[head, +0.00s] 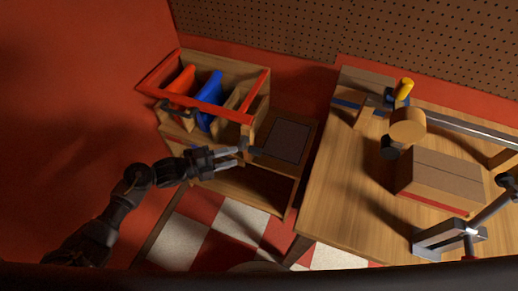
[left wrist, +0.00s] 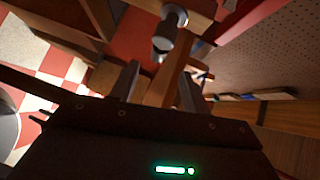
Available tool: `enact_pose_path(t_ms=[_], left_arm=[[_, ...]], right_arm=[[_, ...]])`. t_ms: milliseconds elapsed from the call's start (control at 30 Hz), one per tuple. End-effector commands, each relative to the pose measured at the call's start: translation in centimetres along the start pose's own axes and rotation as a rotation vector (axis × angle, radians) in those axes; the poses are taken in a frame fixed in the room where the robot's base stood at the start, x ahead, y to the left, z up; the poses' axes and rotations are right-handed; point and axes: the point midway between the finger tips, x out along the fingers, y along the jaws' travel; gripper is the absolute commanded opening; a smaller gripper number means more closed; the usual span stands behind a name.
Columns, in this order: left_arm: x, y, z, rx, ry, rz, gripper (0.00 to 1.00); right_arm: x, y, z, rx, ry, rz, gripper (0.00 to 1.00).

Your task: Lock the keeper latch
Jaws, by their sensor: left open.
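My left gripper (head: 234,155) is open and empty, in front of the wooden cabinet and just below its red-edged top tray. In the left wrist view, its two fingers (left wrist: 160,88) stand apart, with a wooden bar (left wrist: 167,78) showing between and beyond them. A silver knob-like fitting (left wrist: 174,16) shows above the fingers, apart from them. I cannot tell whether it is the keeper latch. A dark fitting (head: 178,107) sits by the tray's red front rail. No part is clear enough to name as the latch. My right gripper is not in view.
The tray (head: 262,88) holds a red panel (head: 181,82) and a blue panel (head: 210,87). A dark flat pad (head: 287,140) lies on the shelf to the right. A wooden table (head: 335,195) holds a cardboard box (head: 440,176) and a metal clamp (head: 448,238). Checkered floor lies below.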

Motion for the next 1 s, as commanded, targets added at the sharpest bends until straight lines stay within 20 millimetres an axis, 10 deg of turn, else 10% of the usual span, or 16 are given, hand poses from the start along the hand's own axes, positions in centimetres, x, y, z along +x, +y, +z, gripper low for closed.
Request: enact_pose_path(t_ms=[600,1000], left_arm=[[9.5,0.2,0.1,-0.005,-0.003,-0.003,0.47],[10.7,0.1,0.1,-0.006,-0.005,0.0,0.47]], right_arm=[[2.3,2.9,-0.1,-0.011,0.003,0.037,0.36],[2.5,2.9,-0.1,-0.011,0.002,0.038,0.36]])
